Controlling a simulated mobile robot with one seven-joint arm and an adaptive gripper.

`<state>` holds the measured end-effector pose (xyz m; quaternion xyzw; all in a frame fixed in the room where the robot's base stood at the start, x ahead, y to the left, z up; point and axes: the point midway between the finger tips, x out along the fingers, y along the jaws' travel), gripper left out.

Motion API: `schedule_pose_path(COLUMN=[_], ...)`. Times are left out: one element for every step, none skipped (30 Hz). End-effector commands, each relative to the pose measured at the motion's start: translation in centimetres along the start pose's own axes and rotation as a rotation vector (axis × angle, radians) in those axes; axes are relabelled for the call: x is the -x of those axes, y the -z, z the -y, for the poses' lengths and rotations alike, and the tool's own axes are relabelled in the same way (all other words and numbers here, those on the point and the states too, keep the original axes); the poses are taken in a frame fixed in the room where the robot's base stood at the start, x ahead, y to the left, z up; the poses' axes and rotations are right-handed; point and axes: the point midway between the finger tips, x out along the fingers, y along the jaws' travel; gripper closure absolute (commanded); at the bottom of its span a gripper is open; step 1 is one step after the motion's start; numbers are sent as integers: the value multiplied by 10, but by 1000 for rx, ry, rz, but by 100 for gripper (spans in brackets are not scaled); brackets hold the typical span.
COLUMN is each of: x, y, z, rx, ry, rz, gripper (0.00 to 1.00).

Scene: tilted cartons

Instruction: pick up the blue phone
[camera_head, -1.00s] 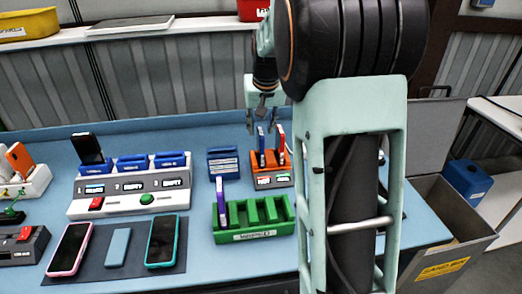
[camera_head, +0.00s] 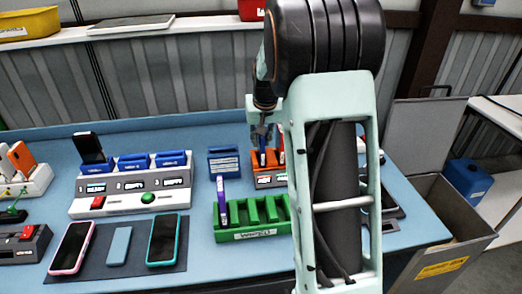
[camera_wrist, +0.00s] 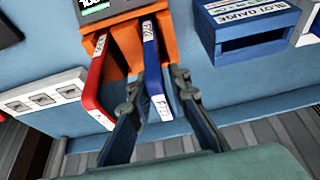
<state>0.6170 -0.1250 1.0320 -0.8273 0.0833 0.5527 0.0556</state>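The blue phone (camera_head: 262,158) stands upright in a slot of the orange rack (camera_head: 264,181). In the wrist view the blue phone (camera_wrist: 153,75) has a white label on its edge. A red phone (camera_wrist: 99,85) stands beside it in the same orange rack (camera_wrist: 128,45). My gripper (camera_head: 262,132) is above the rack, at the phone's upper end. In the wrist view my gripper (camera_wrist: 157,80) is open, with one finger on each side of the blue phone and small gaps visible. The left finger lies between the blue and red phones.
A blue box (camera_head: 224,162) stands left of the orange rack. A green rack (camera_head: 251,217) holding a purple phone (camera_head: 221,190) is in front. A grey charging station (camera_head: 130,187) and a dark mat (camera_head: 95,262) with phones are further left.

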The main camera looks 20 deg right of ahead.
Motion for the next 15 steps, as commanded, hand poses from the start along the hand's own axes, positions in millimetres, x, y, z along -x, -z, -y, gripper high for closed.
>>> schedule_pose_path(x=[0, 0, 0, 0, 0, 0, 0, 1, 1, 1, 1, 1, 1, 2, 3], y=[0, 0, 0, 0, 0, 0, 0, 1, 1, 1, 1, 1, 1, 1, 2], z=[0, 0, 0, 0, 0, 0, 0, 0, 0, 0, 0, 0, 0, 0, 0], rx=[0, 0, 0, 0, 0, 0, 0, 0, 0, 0, 0, 0, 0, 0, 0], ry=[0, 0, 0, 0, 0, 0, 0, 0, 0, 0, 0, 0, 0, 0, 0], rz=[0, 0, 0, 0, 0, 0, 0, -1, -1, -1, -1, -1, -2, -2, -2], gripper=[91, 94, 99, 100, 100, 100, 100, 100, 100, 100, 100, 100, 100, 100, 100])
